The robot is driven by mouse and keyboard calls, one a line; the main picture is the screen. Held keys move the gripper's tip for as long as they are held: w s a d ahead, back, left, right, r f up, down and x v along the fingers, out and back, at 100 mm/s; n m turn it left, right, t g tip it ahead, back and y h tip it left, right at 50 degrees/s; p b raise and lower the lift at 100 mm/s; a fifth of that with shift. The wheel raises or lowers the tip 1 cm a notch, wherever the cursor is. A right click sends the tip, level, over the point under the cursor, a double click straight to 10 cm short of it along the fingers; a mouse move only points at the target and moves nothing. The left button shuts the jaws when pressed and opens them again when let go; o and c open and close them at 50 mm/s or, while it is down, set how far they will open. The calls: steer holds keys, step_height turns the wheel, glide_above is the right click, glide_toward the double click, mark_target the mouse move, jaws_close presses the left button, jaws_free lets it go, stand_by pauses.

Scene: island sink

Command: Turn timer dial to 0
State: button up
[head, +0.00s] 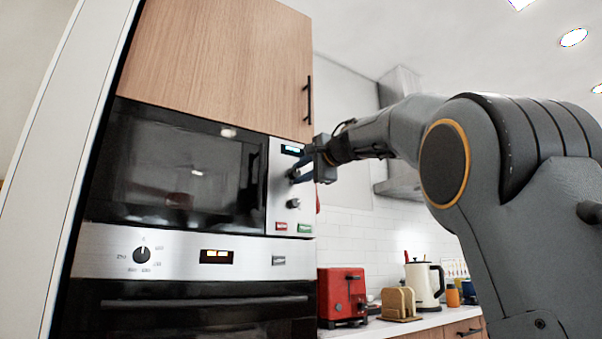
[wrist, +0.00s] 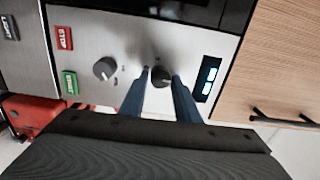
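The microwave's control panel (head: 283,225) has two dark round dials. In the wrist view the upper dial (wrist: 161,77), next to the lit display, sits between the two blue fingers of my gripper (wrist: 162,75). The fingers stand on either side of it, apart, and contact is too small to tell. In the head view my gripper (head: 293,177) is at the panel and covers this dial. The lower dial (wrist: 105,69) is free of the fingers and also shows in the head view (head: 293,203). The dial markings are too small to read, so which dial is the timer is unclear.
The lit display (wrist: 210,78) is close beside the right finger. Red STOP (wrist: 64,38) and green (wrist: 70,83) buttons lie beyond the lower dial. A wooden cabinet (head: 220,60) with a black handle is above, an oven (head: 190,255) below. A red toaster (head: 341,295) stands on the counter.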

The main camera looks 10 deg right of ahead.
steer(key=shift+o, duration=1.2)
steer(key=shift+s, duration=0.15)
steer(key=v, duration=0.7)
steer(key=shift+s+b, duration=0.2)
steer(key=shift+b, duration=0.25)
steer(key=shift+d, duration=0.1)
